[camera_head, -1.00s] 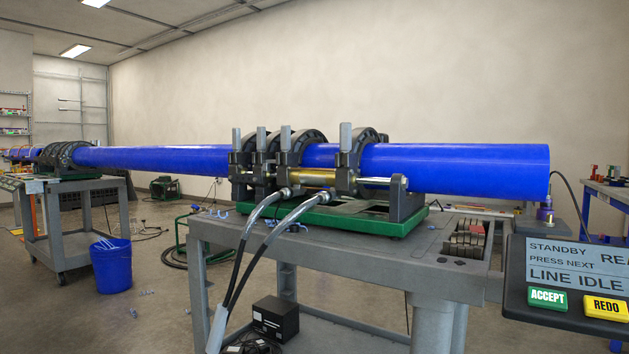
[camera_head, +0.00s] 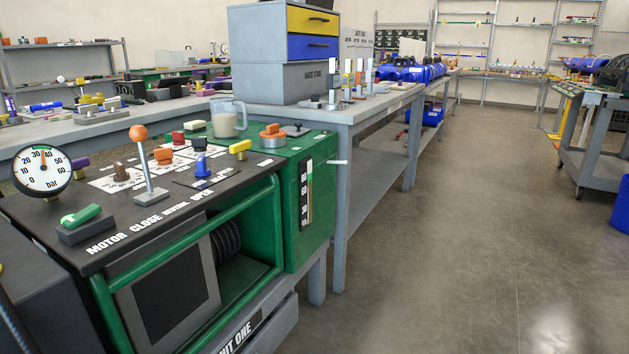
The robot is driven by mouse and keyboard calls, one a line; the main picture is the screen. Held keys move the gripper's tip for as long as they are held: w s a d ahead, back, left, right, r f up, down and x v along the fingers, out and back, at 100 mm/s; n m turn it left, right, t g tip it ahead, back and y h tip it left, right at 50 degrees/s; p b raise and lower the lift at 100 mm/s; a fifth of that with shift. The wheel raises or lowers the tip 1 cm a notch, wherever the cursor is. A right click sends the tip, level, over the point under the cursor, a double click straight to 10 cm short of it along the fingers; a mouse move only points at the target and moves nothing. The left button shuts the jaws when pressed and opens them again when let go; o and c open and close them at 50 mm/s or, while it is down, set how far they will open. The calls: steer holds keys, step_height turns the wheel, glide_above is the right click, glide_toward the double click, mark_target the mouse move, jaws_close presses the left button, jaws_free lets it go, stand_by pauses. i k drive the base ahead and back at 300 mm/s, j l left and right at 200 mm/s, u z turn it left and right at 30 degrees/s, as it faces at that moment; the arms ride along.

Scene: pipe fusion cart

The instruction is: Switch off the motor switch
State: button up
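The motor switch (camera_head: 81,216) is a green rotary handle on a dark grey block. It sits at the front left corner of the sloped black control panel, beside the printed word MOTOR (camera_head: 104,246). The handle lies slanted, its right end pointing up and away. The panel (camera_head: 196,221) tops a green hydraulic unit (camera_head: 308,146) at the left of the view. My gripper is not in view, and nothing touches the switch.
Close to the switch stand a pressure gauge (camera_head: 42,170) and an orange-knobbed lever (camera_head: 147,164). Several coloured knobs sit behind them. A grey workbench (camera_head: 352,112) with drawers stands behind the unit. Open floor (camera_head: 440,240) lies to the right; a grey cart (camera_head: 590,165) stands at the far right.

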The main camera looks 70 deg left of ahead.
mark_target(76, 220)
steer(key=u, duration=3.65)
